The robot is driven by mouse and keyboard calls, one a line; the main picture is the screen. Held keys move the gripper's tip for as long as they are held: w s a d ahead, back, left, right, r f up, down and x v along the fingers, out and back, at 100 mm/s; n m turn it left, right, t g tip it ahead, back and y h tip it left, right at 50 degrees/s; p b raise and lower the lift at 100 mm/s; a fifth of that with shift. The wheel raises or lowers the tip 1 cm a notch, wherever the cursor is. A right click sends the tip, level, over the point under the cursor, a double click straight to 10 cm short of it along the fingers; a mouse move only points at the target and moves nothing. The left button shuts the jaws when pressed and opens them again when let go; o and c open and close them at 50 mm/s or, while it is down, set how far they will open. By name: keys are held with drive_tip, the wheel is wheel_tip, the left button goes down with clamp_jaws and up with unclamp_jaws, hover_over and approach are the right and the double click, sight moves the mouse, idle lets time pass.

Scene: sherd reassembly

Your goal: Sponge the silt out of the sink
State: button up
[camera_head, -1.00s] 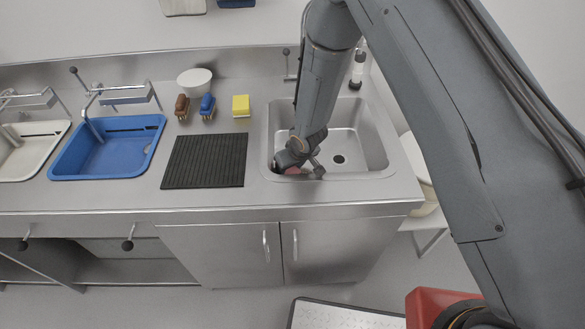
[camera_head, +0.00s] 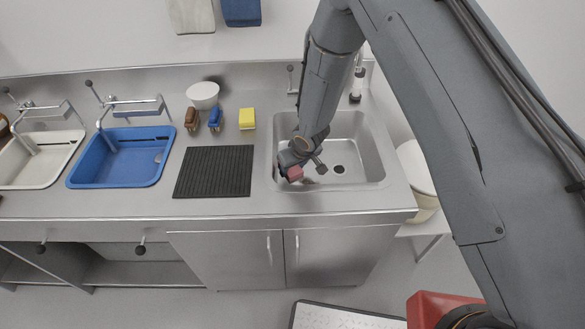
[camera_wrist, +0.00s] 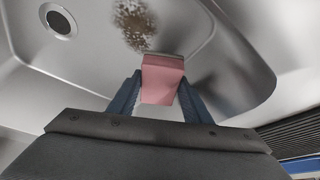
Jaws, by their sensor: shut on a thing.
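The steel sink (camera_head: 358,135) is on the right of the counter, with a round drain (camera_head: 339,169) in its floor. The drain also shows at the upper left of the wrist view (camera_wrist: 58,21). A brown speckled patch of silt (camera_wrist: 133,22) lies on the sink floor in the wrist view, just beyond the sponge. My gripper (camera_wrist: 160,98) is shut on a pink sponge (camera_wrist: 163,75), one finger on each side. In the head view the pink sponge (camera_head: 294,173) is over the sink's front left part. I cannot tell if it touches the floor.
A black ribbed mat (camera_head: 214,172) lies left of the sink. Behind it are a yellow sponge (camera_head: 247,119), brown (camera_head: 191,119) and blue (camera_head: 215,119) brushes and a white bowl (camera_head: 203,94). A blue basin (camera_head: 120,158) is further left. A pale bin (camera_head: 420,175) stands right of the counter.

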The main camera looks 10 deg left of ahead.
drive_tip(key=shift+r+p, duration=0.7)
drive_tip(key=shift+r, duration=0.8)
drive_tip(key=shift+r, duration=0.1)
